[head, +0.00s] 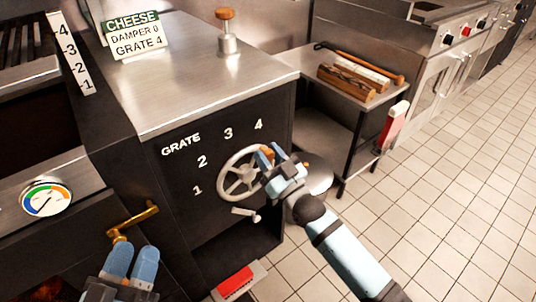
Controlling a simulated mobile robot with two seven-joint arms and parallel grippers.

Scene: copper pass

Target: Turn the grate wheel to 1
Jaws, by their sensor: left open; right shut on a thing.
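The grate wheel (226,186) is a grey spoked handwheel on the black front of the steel-topped cabinet. The word GRATE (181,145) and the numbers 1 to 4 are arranged in an arc around its left and upper side. My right gripper (267,157) is shut on the wheel's orange-brown knob (268,151), at the wheel's upper right, below the number 4 (258,125). My fingers partly hide the knob and the right side of the rim. My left gripper (132,263) is open and empty, low at the left, apart from the wheel.
A brass handle (133,217) is just above my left gripper, near a round gauge (46,196). A sign (134,38) on top reads CHEESE, DAMPER 0, GRATE 4. A side table (335,68) with wood blocks stands right. Tiled floor is clear at the right.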

